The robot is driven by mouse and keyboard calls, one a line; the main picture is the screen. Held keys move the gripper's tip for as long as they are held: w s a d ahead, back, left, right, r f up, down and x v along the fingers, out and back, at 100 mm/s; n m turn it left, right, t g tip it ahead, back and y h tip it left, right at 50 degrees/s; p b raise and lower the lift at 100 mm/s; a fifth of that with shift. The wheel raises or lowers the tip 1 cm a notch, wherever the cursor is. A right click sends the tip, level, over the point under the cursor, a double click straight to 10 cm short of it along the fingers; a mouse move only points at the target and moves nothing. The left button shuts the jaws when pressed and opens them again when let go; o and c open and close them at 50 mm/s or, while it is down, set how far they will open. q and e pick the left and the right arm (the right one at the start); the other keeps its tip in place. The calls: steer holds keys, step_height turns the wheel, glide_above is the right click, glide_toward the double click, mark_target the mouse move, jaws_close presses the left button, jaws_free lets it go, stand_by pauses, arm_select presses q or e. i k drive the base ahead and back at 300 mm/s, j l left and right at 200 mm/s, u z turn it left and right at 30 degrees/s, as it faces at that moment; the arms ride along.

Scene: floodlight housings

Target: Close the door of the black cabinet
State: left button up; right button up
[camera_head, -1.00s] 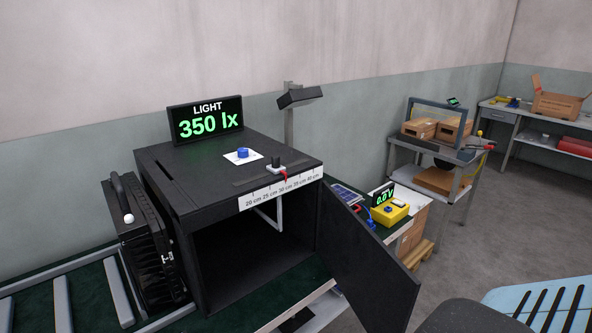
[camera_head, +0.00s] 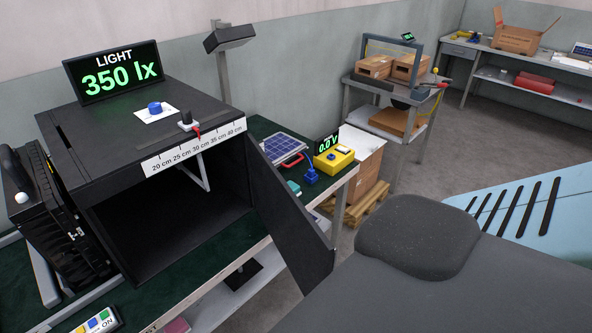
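The black cabinet (camera_head: 150,134) stands on the workbench at the left, with its front open and its inside dark and empty-looking. Its black door (camera_head: 291,219) is hinged at the cabinet's right front edge and swings out over the bench's front edge, wide open. A light blue and dark grey part of my own body fills the lower right of the picture, close to the door's outer end; I cannot tell if they touch. Neither gripper shows.
A display reading 350 lx (camera_head: 111,73) stands on the cabinet. A solar panel (camera_head: 283,147) and a yellow meter box (camera_head: 333,159) lie on the bench right of the door. A black ribbed case (camera_head: 47,217) stands left of the cabinet. Open floor lies at the right.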

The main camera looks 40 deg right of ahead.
mark_target(310, 257)
steer(key=l, duration=1)
steer(key=k+l, duration=0.15)
steer(key=l, duration=0.8)
steer(key=i+u, duration=0.05)
